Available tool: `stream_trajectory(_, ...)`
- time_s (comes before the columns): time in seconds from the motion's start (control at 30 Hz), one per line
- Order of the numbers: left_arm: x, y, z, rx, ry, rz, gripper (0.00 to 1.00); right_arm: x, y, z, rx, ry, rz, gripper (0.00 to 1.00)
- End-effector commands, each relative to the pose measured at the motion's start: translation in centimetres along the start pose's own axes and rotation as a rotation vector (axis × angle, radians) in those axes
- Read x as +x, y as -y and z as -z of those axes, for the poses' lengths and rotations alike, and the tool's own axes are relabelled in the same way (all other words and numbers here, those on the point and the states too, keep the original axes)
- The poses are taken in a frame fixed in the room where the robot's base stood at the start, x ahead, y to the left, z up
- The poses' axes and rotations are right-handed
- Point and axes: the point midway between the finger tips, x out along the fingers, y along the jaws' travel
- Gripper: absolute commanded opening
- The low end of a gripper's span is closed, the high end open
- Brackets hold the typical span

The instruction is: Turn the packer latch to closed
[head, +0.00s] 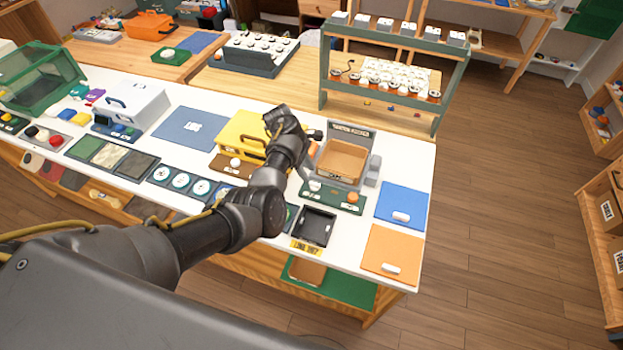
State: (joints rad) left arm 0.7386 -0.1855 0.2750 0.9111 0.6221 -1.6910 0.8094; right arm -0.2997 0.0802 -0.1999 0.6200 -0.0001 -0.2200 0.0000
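A grey packer unit (335,178) with a lettered back plate stands on the white counter, right of centre. A brown open box (342,160) sits in it. Its green base (330,204) carries a white knob (315,186) and an orange knob (352,197); I cannot tell which part is the latch or how it is turned. My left gripper (303,134) is just left of the packer's upper part, beside the yellow case, with its fingers pointing toward the packer. The fingers are small and dark, so their opening and any contact are unclear. My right gripper is out of view.
A yellow case (240,138) stands behind my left arm. A black tray (314,226) lies in front of the packer. Blue (402,198) and orange (385,243) panels lie flat on the right. A green rack (395,42) stands behind. Open floor lies right of the counter.

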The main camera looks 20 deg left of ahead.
Motion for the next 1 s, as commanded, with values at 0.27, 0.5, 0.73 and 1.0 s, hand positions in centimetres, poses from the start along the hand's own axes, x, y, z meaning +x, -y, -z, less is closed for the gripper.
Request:
stream_trajectory(0.27, 4.1, 0.0, 0.1, -0.001, 0.000, 0.001, 0.35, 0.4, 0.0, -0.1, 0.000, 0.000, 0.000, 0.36)
stream_trajectory(0.5, 5.0, -0.1, 0.0, 0.001, -0.001, -0.001, 0.35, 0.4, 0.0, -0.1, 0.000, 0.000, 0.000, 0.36)
stream_trajectory(0.73, 5.0, -0.1, 0.0, 0.001, -0.001, -0.001, 0.30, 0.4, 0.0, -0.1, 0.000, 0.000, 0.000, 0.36)
stream_trajectory(1.0, 5.0, 0.0, 0.0, 0.001, -0.001, -0.001, 0.00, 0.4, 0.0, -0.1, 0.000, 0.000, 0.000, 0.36)
